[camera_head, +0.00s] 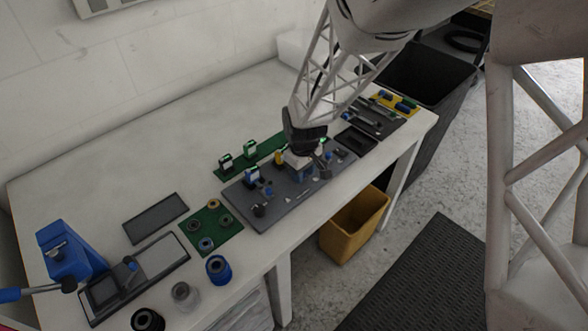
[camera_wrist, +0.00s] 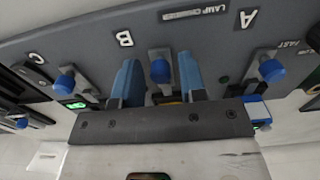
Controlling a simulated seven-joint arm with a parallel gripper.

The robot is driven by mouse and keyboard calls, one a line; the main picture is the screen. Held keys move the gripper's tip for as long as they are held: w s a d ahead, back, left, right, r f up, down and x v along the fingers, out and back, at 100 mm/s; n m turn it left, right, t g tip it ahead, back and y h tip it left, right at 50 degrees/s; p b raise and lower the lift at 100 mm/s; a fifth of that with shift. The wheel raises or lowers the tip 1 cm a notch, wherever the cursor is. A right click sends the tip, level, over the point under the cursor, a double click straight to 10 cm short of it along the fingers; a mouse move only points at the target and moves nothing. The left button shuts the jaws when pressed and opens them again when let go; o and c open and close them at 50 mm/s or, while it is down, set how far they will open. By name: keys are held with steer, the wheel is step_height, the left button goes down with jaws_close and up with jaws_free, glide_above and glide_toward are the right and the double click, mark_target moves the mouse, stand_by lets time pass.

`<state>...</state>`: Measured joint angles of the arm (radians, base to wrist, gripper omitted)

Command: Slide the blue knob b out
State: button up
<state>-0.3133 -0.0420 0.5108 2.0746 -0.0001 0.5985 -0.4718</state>
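The blue knob b (camera_wrist: 160,71) shows in the wrist view just below the letter B, on a grey metal piece of the dark panel (camera_wrist: 205,28). My gripper (camera_wrist: 159,66) is open, with one blue finger on each side of the knob. A gap shows between each finger and the knob, so they look apart. In the head view my gripper (camera_head: 304,170) is low over the grey panel (camera_head: 277,207). There I cannot pick out knob b clearly beneath it.
Blue knobs near letter A (camera_wrist: 271,71) and letter C (camera_wrist: 65,84) flank it in the wrist view. In the head view, a green board (camera_head: 213,243) lies left of the panel, and a black tray (camera_head: 357,140) lies right. The back of the table is bare.

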steer(key=shift+r, duration=2.1)
steer(key=shift+r, duration=0.15)
steer(key=shift+r, duration=1.35)
steer(key=shift+s+d+r, duration=0.1)
steer(key=shift+d+r, duration=0.1)
steer(key=shift+r, duration=0.05)
steer(key=s+d+r+m+t, duration=0.1)
steer(key=s+d+r+m, duration=0.3)
steer(key=s+d+r, duration=0.75)
steer(key=s+d+r+m, duration=0.2)
steer(key=s+d+r, duration=0.1)
steer(key=s, duration=0.3)
steer(key=s+d+r+m+t, duration=0.1)
steer(key=s+d+r+m, duration=0.2)
steer(key=s, duration=0.4)
steer(key=shift+s+r+t, duration=0.2)
steer(key=shift+r+t, duration=0.1)
steer(key=shift+r, duration=0.25)
